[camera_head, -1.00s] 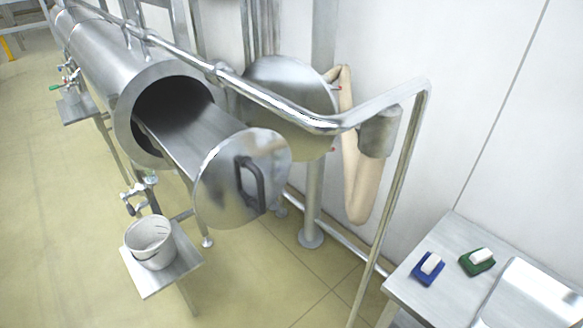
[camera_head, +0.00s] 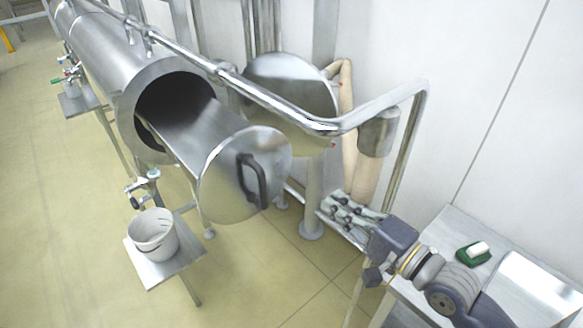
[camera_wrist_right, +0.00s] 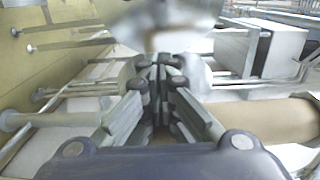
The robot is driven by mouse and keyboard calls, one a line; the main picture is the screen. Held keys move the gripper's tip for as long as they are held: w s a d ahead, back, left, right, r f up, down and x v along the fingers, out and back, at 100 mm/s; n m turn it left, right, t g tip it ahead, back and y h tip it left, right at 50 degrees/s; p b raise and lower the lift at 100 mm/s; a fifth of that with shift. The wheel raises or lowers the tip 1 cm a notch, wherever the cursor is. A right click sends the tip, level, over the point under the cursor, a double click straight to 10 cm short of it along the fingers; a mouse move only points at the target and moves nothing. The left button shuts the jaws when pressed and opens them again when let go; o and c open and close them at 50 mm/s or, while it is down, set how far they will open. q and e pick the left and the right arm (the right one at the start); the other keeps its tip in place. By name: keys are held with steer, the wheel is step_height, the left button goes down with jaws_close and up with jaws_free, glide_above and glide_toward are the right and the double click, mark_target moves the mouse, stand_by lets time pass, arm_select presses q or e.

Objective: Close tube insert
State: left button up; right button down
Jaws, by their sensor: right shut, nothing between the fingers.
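The tube insert (camera_head: 205,135) is a long metal tray sticking out of the open mouth of the steel tube (camera_head: 125,95). Its round shiny front plate (camera_head: 222,185) carries a dark handle (camera_head: 250,178) and stands well away from the tube's rim. My right gripper (camera_head: 330,204) is right of and below the plate, apart from the handle. Its fingers are shut and empty; the closed tips also show in the right wrist view (camera_wrist_right: 158,75). My left gripper is not in view.
A steel rail (camera_head: 300,120) runs along the tube and bends down at right. The round tube door (camera_head: 290,85) hangs open behind it. A bucket (camera_head: 153,235) stands on a small shelf at lower left. A green-based block (camera_head: 473,254) lies on the right table (camera_head: 455,225).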

steer(key=w, duration=0.1)
steer(key=p, duration=0.4)
glide_toward(282, 162)
steer(key=x, duration=0.5)
steer(key=shift+w+r, duration=0.1)
steer(key=shift+w, duration=0.1)
steer(key=shift+x, duration=0.9)
